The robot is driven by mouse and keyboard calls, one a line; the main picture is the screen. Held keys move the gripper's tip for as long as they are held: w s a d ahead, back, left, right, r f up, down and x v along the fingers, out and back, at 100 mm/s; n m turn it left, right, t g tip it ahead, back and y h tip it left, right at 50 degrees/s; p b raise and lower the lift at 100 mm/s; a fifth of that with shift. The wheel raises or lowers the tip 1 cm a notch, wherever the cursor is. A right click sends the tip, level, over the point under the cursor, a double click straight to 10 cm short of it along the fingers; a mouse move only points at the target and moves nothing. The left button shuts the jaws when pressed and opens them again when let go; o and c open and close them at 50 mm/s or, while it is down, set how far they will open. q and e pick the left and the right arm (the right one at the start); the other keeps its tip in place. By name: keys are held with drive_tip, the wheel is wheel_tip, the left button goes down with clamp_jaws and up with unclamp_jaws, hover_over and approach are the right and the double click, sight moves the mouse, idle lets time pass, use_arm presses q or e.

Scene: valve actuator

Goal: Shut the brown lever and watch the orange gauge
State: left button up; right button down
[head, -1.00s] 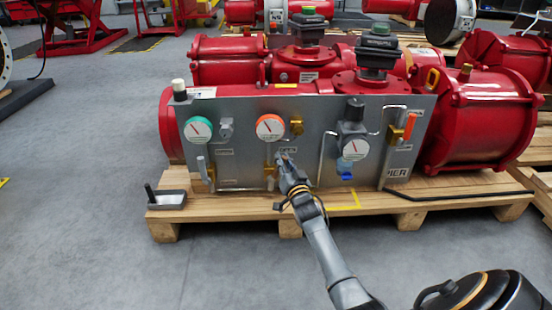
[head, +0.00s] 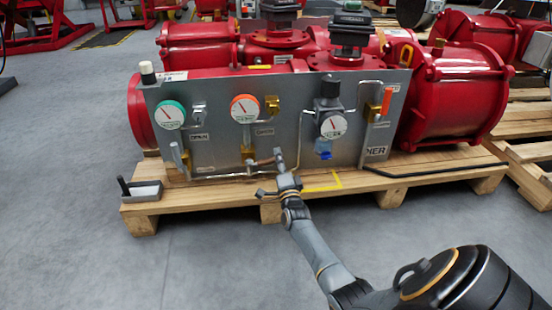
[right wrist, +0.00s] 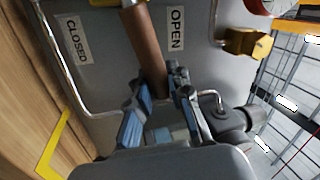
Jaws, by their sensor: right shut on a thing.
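The brown lever (head: 265,162) sticks out to the right, roughly level, from a brass valve low on the grey panel. My right gripper (head: 279,158) is at its outer end. In the right wrist view the lever (right wrist: 145,50) runs down between the fingers of the gripper (right wrist: 160,105), which is shut on it. The lever lies between the CLOSED label (right wrist: 77,40) and the OPEN label (right wrist: 175,29). The orange gauge (head: 244,108) is above the valve; its dial faces me, but its reading is too small to tell. My left gripper is not in view.
The grey panel (head: 225,150) also carries a green gauge (head: 170,115), a white gauge (head: 333,125), an orange handle (head: 387,101) and thin pipes. It stands on a wooden pallet (head: 215,196) before red actuators. The floor in front is clear.

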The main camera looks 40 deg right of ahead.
drive_tip(key=shift+s+d+f+m+g+h+b, duration=0.1)
drive_tip(key=shift+f+m+g+h+b, duration=0.1)
drive_tip(key=shift+f+m+h+b, duration=0.45)
drive_tip(key=shift+f+m+g+h+b, duration=0.1)
drive_tip(key=shift+f+m+g+b, duration=0.2)
drive_tip(key=shift+f+m, duration=0.7)
drive_tip(key=shift+r+m, duration=0.2)
drive_tip(key=shift+m, duration=0.15)
drive_tip(key=c, duration=1.2)
unclamp_jaws()
wheel_tip(320, 180, up, 10)
drive_tip(key=shift+r, duration=0.1)
drive_tip(key=shift+c, duration=0.3)
